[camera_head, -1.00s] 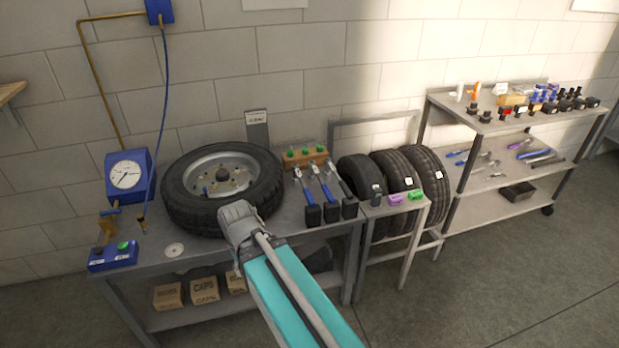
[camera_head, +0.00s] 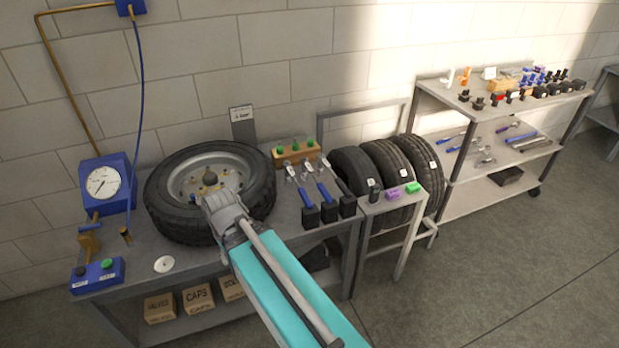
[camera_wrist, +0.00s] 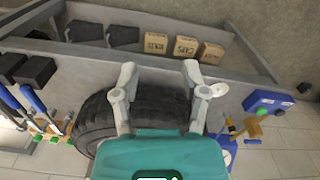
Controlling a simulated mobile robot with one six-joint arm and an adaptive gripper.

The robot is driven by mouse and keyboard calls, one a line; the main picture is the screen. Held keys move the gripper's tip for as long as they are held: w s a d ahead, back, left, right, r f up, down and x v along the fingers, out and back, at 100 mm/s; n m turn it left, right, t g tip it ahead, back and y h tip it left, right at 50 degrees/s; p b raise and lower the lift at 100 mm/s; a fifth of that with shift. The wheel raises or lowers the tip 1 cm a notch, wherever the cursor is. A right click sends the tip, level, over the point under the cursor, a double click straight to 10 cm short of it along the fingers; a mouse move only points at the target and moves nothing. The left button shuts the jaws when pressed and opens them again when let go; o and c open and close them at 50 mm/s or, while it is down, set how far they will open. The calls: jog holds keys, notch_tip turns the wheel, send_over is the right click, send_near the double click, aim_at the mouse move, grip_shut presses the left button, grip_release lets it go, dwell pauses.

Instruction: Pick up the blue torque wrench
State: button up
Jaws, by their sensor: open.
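Several wrenches lean or stand in black block holders at the right of the workbench in the head view. Two show blue handles: a left one (camera_head: 306,198) and a middle one (camera_head: 324,191); the right one (camera_head: 341,184) looks dark. I cannot tell which is the blue torque wrench. The blue handles also show at the left edge of the wrist view (camera_wrist: 30,98). My gripper (camera_wrist: 160,72) is open and empty, its two fingers apart above the bench beside the tyre. In the head view my arm's end hides part of the tyre, left of the wrenches.
The wheel (camera_head: 255,200) fills the bench's middle. A gauge (camera_head: 103,183) and button box (camera_head: 97,274) stand left. A wooden block with green-topped pieces (camera_head: 296,151) sits behind the wrenches. Several tyres (camera_head: 392,170) and a tool shelf (camera_head: 500,185) stand right. Open floor lies in front.

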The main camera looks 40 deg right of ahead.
jog(key=shift+o, duration=1.4)
jog(key=shift+w+d, duration=0.1)
jog(key=shift+d, duration=0.1)
jog(key=m+t+h+b, duration=0.1)
jog(key=m+t, duration=0.2)
jog(key=t, duration=0.1)
send_near(325, 190)
jog(key=v, duration=0.3)
jog(key=shift+s+d+r, duration=0.1)
jog(key=shift+s+r, duration=0.05)
jog(key=shift+s, duration=0.1)
jog(key=b+x, duration=0.8)
jog(key=shift+w+f, duration=0.25)
